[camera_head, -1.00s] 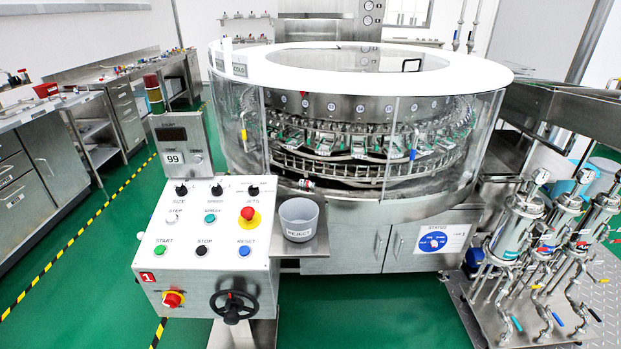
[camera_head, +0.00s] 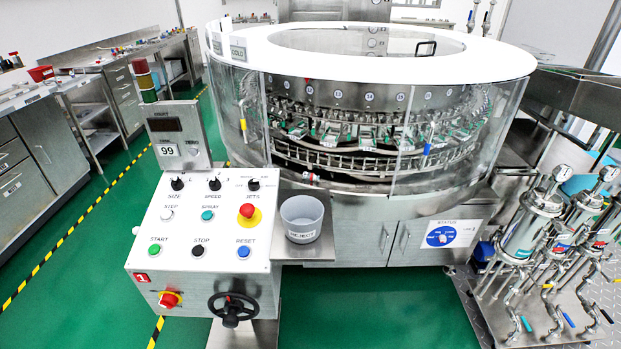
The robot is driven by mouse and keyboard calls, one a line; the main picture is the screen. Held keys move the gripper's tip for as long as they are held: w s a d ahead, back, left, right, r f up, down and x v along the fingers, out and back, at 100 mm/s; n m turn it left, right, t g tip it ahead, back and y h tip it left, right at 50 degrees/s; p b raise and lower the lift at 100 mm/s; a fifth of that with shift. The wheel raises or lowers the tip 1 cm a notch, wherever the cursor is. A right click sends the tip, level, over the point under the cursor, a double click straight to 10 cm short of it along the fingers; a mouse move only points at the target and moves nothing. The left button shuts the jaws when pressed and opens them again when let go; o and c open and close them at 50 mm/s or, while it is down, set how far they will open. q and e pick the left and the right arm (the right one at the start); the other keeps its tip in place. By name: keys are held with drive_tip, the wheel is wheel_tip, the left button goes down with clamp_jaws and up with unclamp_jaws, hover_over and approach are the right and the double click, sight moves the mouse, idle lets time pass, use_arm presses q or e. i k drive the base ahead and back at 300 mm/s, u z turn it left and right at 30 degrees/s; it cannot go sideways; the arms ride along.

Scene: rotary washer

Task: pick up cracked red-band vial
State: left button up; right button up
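The rotary washer (camera_head: 360,225) stands ahead, with a white ring top (camera_head: 500,62) and clear curved guards. Inside it is a numbered carousel (camera_head: 345,95) with a ring of grippers and green parts. A grey reject cup (camera_head: 302,222) sits on a small steel shelf to the right of the control panel. Neither of my grippers is in view.
The control panel (camera_head: 205,230) with buttons, knobs and a black handwheel (camera_head: 232,308) stands at front left. Filter housings (camera_head: 535,225) with pipes stand at the right. Steel benches (camera_head: 50,150) line the left. Green floor (camera_head: 375,310) is clear in front of the washer.

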sight(305, 176)
drive_tip(key=z, duration=0.45)
drive_tip(key=k, duration=0.5)
drive_tip(key=z, duration=0.85)
drive_tip(key=i, duration=1.8)
drive_tip(key=u, duration=0.4)
